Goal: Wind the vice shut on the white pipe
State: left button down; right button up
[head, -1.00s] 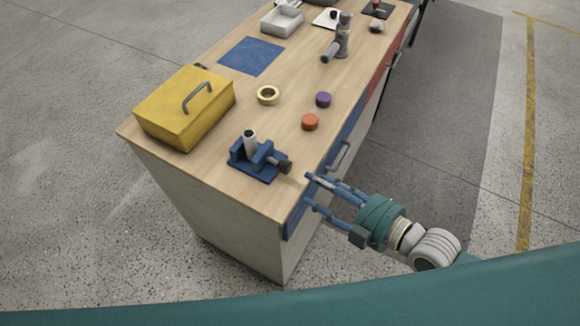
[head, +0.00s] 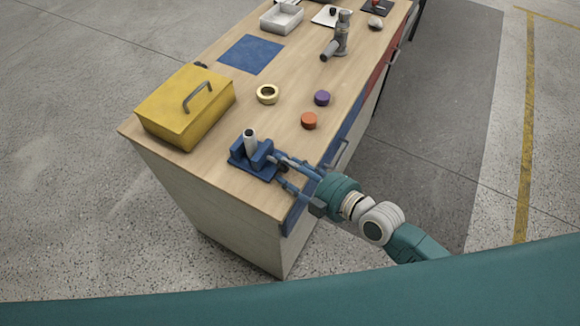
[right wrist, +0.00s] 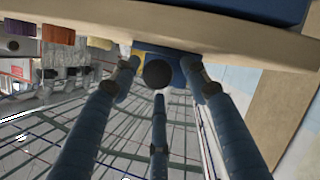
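The blue vice (head: 238,163) stands near the front corner of the workbench, and its blue body (right wrist: 180,76) shows in the right wrist view. The white pipe (head: 249,139) stands upright between its jaws; I cannot tell whether both jaws touch it. My right gripper (head: 278,168) is at the screw end of the vice, hiding the knob in the head view. In the right wrist view the dark round knob (right wrist: 157,74) sits between its three spread fingers, with gaps beside it. My left gripper is not in view.
A yellow toolbox (head: 170,110) stands left of the vice. A brass ring (head: 268,94), an orange disc (head: 309,121) and a purple disc (head: 322,98) lie behind it. A blue mat (head: 250,55), a grey tray (head: 282,18) and a grey tool (head: 338,42) are further back.

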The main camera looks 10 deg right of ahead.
jog(key=c, duration=0.8)
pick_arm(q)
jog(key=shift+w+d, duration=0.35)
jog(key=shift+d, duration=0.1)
pick_arm(e)
jog(key=shift+c, duration=0.3)
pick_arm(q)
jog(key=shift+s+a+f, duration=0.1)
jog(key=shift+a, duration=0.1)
pick_arm(e)
jog(key=shift+m+g, duration=0.3)
